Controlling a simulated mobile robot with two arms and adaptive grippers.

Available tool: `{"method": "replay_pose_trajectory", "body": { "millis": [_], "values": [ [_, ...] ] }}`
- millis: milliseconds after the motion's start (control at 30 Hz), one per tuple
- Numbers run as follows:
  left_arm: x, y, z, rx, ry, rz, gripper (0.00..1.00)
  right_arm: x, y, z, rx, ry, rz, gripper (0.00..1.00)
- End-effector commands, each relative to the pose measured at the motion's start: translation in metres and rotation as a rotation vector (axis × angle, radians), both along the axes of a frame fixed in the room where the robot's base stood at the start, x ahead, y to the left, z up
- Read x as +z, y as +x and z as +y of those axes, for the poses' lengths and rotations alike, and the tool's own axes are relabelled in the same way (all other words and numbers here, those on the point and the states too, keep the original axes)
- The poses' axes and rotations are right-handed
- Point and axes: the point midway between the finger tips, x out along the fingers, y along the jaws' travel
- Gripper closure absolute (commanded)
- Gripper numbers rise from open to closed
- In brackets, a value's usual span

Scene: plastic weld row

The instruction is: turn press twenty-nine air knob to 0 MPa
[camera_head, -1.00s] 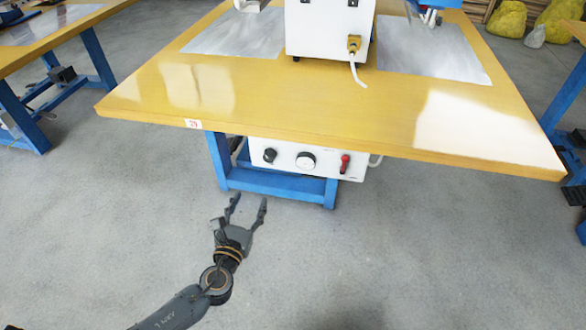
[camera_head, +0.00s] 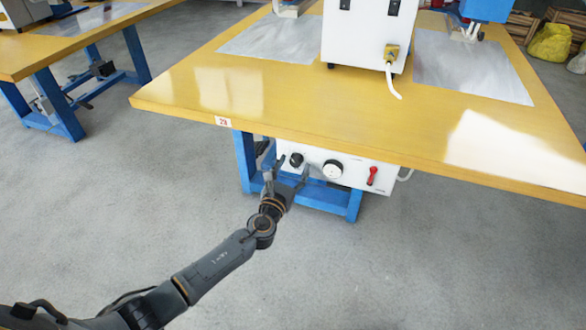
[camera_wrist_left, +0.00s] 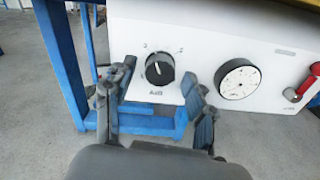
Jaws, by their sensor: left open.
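The black air knob (camera_head: 296,160) sits on the white control panel (camera_head: 352,179) under the front edge of the table marked 29. In the left wrist view the knob (camera_wrist_left: 159,69) shows a white pointer line tilted slightly left of straight up, with a scale around it. Beside it is a round white gauge (camera_wrist_left: 239,79). My left gripper (camera_head: 286,172) is open and empty, just in front of and below the knob. In the left wrist view its fingers (camera_wrist_left: 158,92) stand on either side of the knob, apparently not touching it. My right gripper is not in view.
A red lever (camera_head: 372,176) is at the panel's right end. The yellow tabletop (camera_head: 300,110) overhangs the panel. A blue table leg (camera_head: 244,160) stands just left of it. The grey floor in front is clear.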

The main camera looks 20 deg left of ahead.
Motion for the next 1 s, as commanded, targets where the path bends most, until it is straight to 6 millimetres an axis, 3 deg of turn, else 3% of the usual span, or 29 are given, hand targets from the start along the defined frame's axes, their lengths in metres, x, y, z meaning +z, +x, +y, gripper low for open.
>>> {"method": "replay_pose_trajectory", "body": {
  "millis": [300,567,600,1000],
  "values": [
    [0.0006,0.0032,-0.0002,0.0,-0.001,0.0,0.45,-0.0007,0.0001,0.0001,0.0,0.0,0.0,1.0],
    [0.0004,0.003,-0.0002,0.0,-0.001,0.0,0.96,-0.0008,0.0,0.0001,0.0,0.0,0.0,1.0],
    [0.0004,0.003,-0.0002,0.0,-0.001,0.0,0.99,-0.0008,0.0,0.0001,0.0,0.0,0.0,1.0],
    [-0.0007,0.0028,-0.0002,0.001,-0.08,0.003,0.99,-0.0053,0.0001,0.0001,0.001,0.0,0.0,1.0]
  ]
}}
